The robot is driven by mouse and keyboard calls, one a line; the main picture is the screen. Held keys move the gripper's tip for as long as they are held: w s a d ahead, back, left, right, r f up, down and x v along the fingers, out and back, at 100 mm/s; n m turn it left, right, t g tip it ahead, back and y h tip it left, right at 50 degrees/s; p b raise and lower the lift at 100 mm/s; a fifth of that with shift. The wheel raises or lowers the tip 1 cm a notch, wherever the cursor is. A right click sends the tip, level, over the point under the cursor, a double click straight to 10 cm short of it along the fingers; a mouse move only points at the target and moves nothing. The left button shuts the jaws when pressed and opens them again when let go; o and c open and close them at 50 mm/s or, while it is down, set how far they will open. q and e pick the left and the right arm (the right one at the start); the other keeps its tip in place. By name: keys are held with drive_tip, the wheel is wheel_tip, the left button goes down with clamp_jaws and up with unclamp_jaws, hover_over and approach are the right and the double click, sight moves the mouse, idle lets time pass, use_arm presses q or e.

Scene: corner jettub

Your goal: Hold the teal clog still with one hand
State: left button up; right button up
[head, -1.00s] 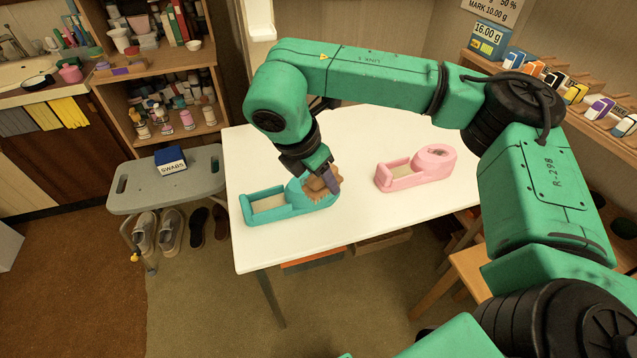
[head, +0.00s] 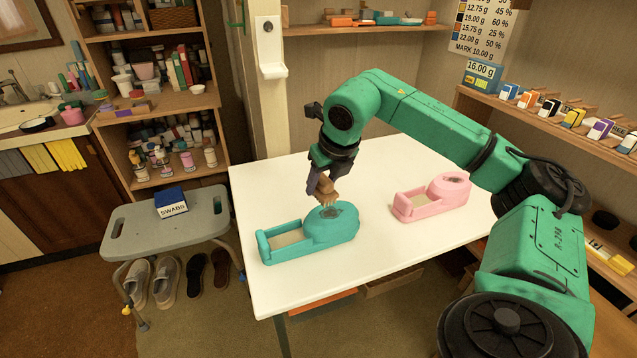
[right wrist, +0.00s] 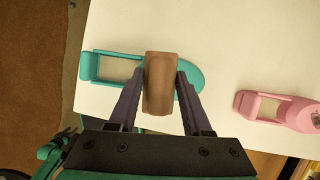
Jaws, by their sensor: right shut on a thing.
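The teal clog (head: 308,233) lies on the white table (head: 268,187), its rounded end toward the right and its open strap end toward the left. My right gripper (head: 322,186) is shut on a brown brush (head: 327,193), over the clog's rounded end. A dark patch shows on top of that end, beside the brush. In the right wrist view the brush (right wrist: 160,84) sits between the two fingers and hides the middle of the clog (right wrist: 191,80). I cannot tell whether brush and clog touch. No gripper holds the clog. My left gripper does not show in the head view.
A pink clog (head: 432,197) lies to the right on the same table. A grey stool (head: 140,232) with a blue swabs box (head: 171,202) stands left, with shoes below. A shelf of small boxes (head: 550,108) runs along the right. The table's back left is clear.

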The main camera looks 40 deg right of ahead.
wheel_tip(320, 180, down, 4)
drive_tip(key=shift+r+b, duration=0.25)
drive_tip(key=shift+b, duration=0.75)
wheel_tip(320, 180, up, 6)
drive_tip(key=p, duration=0.4)
drive_tip(key=shift+f+p, duration=0.2)
drive_tip(key=shift+p, duration=0.2)
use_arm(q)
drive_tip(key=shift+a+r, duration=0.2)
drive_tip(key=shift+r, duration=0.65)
use_arm(e)
drive_tip(key=shift+f, duration=0.1)
